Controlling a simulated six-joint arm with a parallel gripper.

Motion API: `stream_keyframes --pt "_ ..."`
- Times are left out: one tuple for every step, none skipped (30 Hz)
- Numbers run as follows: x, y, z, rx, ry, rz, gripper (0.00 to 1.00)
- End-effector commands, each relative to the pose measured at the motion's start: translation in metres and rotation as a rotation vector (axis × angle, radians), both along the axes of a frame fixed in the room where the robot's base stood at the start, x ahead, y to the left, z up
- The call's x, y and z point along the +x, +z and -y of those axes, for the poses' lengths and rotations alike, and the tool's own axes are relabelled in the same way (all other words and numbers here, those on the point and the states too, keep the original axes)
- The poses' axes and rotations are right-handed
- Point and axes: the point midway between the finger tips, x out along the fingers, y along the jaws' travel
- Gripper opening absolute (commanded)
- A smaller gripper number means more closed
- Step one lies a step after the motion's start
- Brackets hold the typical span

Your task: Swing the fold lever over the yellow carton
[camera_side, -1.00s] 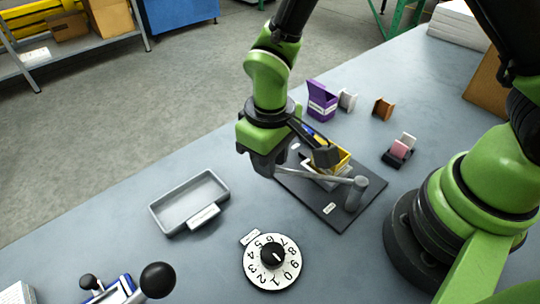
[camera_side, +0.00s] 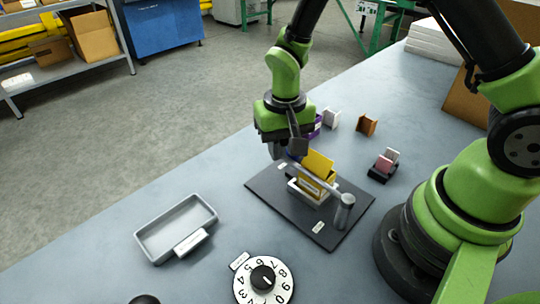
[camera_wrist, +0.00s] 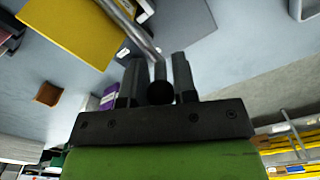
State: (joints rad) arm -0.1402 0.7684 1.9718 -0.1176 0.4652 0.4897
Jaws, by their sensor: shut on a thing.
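The yellow carton (camera_side: 318,163) stands in a pale holder on a dark base plate (camera_side: 268,183), its flap upright. It also shows at the upper left of the wrist view (camera_wrist: 75,38). The grey fold lever (camera_side: 323,183) runs from its post (camera_side: 343,211) up and left, crossing in front of the flap in the side view. My gripper (camera_side: 277,152) is at the lever's far end. In the wrist view my gripper (camera_wrist: 158,75) is shut on the handle of the fold lever (camera_wrist: 160,92), which sits between the two fingers. The exact contact is hidden in the side view.
A grey tray (camera_side: 153,246) and a numbered dial (camera_side: 283,290) lie nearer the camera. A purple box (camera_side: 316,127), partly hidden by my gripper, stands behind with small brown (camera_side: 367,125) and white holders. A pink block (camera_side: 384,164) stands right of the plate.

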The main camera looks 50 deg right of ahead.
Motion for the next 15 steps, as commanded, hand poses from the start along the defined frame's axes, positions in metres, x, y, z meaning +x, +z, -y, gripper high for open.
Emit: stream_keyframes --pt "0.0 0.001 0.007 0.003 -0.053 0.001 0.0" --pt "0.0 0.001 0.01 0.003 -0.077 0.001 0.0" --pt "-0.001 0.001 0.015 0.002 -0.108 0.001 0.0" --pt "-0.002 0.001 0.018 0.002 -0.13 0.0 0.0" --pt "-0.003 0.001 0.021 0.002 -0.15 0.0 0.0" --pt "-0.003 0.001 0.025 0.002 -0.178 0.001 0.0" --pt "-0.004 0.001 0.028 0.002 -0.196 0.001 0.0" --pt "-0.005 0.001 0.03 0.003 -0.213 0.001 0.0" --pt "-0.005 0.001 0.033 0.002 -0.236 0.001 0.0" --pt "-0.006 0.001 0.036 0.002 -0.25 0.001 0.0" --pt "-0.007 0.001 0.038 0.002 -0.264 0.001 0.0" --pt "-0.008 0.001 0.04 0.002 -0.282 0.001 0.0" --pt "-0.008 0.001 0.041 0.002 -0.293 0.001 0.0" --pt "-0.009 0.001 0.043 0.002 -0.303 0.001 0.0" --pt "-0.009 0.001 0.045 0.002 -0.315 0.001 0.0"
